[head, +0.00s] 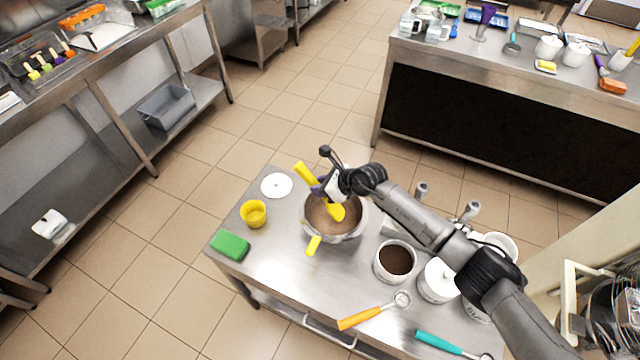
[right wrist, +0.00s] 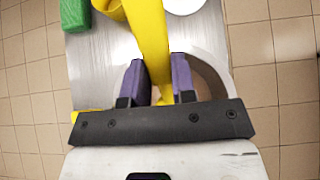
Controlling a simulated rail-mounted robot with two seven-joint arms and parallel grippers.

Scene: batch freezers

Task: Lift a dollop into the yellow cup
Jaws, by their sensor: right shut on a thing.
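The yellow cup (head: 254,214) stands on the steel table at the left, left of a metal bowl (head: 361,228) with brown contents (head: 325,222). My right gripper (head: 325,188) is over the bowl, shut on a yellow spatula-like tool (head: 337,211). The tool is tilted; its lower end is in or just over the bowl and its other end points up and left. The right wrist view shows the yellow tool (right wrist: 151,40) between the purple fingers (right wrist: 158,82). I cannot tell whether it carries a dollop. My left gripper is not in view.
A green block (head: 230,245) and white disc (head: 277,185) flank the cup. A yellow grip (head: 313,245) juts from the bowl's near side. A dark-filled tub (head: 394,262), white tub (head: 438,280), orange-handled scoop (head: 365,316) and teal-handled tool (head: 447,344) lie right. The table's front left is clear.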

